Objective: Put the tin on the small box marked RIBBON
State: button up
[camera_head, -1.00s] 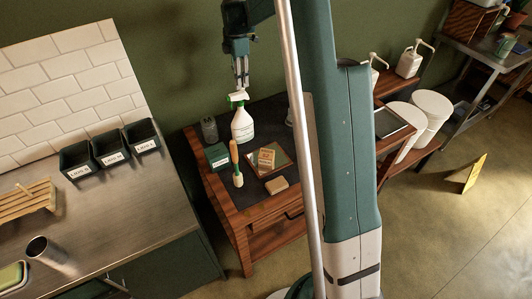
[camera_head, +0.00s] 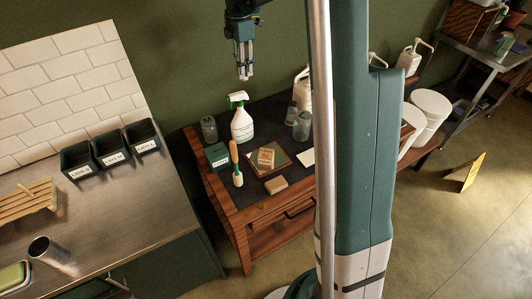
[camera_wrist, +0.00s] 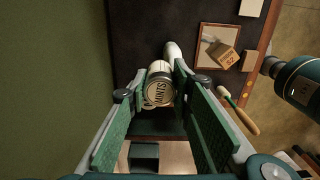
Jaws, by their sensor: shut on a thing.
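My gripper (camera_wrist: 152,86) is shut on a small round tin (camera_wrist: 159,90) whose lid reads MINTS in the wrist view. In the head view, my gripper (camera_head: 245,72) hangs high above the back of the dark-topped table (camera_head: 240,185), and the tin is too small to make out between its fingers. A small cardboard box (camera_head: 266,157) lies on a framed tray on the table; the box also shows in the wrist view (camera_wrist: 225,56). A dark green box (camera_head: 217,155) sits at the table's left side. I cannot read RIBBON on either box.
A spray bottle (camera_head: 242,125) stands below my gripper, beside a grey jar (camera_head: 209,128). A wooden-handled brush (camera_head: 235,165) and a tan block (camera_head: 276,185) are near the front. Clear jars (camera_head: 302,126) stand at the back right. Labelled bins (camera_head: 109,152) line the left counter.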

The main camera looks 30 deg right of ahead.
jog(key=n+p, duration=0.2)
jog(key=p, duration=0.2)
send_over(266, 154)
notch_tip(266, 154, down, 12)
jog(key=shift+w+r, duration=0.15)
jog(key=shift+r, duration=0.05)
dwell(0.4)
jog(key=shift+f, duration=2.9)
jog(key=shift+f+b, duration=0.3)
jog(key=shift+f, duration=1.8)
jog(key=shift+f, duration=0.2)
